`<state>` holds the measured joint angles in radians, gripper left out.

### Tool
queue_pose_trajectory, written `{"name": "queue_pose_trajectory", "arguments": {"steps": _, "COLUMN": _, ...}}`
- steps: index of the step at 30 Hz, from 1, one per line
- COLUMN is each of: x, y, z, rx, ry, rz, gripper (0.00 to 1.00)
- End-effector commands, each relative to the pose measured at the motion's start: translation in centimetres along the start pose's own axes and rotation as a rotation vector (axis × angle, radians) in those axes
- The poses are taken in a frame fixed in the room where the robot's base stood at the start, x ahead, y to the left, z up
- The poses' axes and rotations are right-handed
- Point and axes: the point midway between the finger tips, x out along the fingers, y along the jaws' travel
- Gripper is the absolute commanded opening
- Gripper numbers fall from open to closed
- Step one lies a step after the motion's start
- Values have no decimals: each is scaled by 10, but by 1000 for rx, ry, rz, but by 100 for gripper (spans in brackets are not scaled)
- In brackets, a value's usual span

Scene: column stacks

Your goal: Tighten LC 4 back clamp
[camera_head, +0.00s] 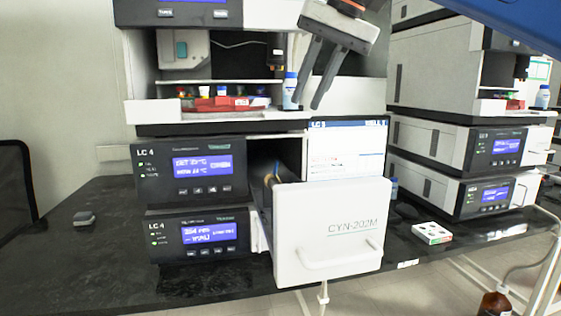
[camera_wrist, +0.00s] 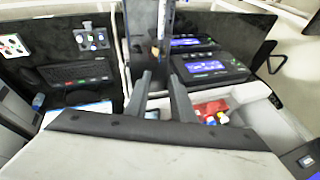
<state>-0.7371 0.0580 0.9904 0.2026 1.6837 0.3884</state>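The LC 4 stack (camera_head: 190,180) stands on the left, with two lit display modules. Its column drawer (camera_head: 325,232), labelled CYN-202M, is pulled out with a white handle. Inside the drawer's open side I see a brownish column end (camera_head: 268,181) with a thin blue line; I cannot make out the back clamp, and the drawer front hides most of the inside. My gripper (camera_head: 307,97) is above the drawer, in front of the upper module, fingers pointing down and apart. In the wrist view my gripper (camera_wrist: 158,75) shows a gap between its fingers and nothing held.
A red vial tray (camera_head: 222,103) and a white blue-capped bottle (camera_head: 290,92) sit on the ledge close to my gripper. Another instrument stack (camera_head: 440,150) stands right. A small white box (camera_head: 431,233) lies on the dark bench (camera_head: 95,255). A brown bottle (camera_head: 495,304) is at lower right.

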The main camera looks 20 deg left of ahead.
Motion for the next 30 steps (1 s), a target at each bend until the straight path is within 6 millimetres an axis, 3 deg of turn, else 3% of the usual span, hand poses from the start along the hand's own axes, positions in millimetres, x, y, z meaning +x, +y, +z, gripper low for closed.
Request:
{"name": "queue_pose_trajectory", "arguments": {"steps": 5, "x": -7, "y": -7, "z": -4, "rx": -96, "ry": 42, "rz": 29, "gripper": 22}}
{"name": "queue_pose_trajectory", "arguments": {"steps": 11, "x": 12, "y": -6, "z": -4, "rx": -100, "ry": 43, "rz": 30, "gripper": 22}}
{"name": "queue_pose_trajectory", "arguments": {"steps": 30, "x": 124, "y": -2, "z": -9, "rx": -97, "ry": 40, "rz": 30, "gripper": 22}}
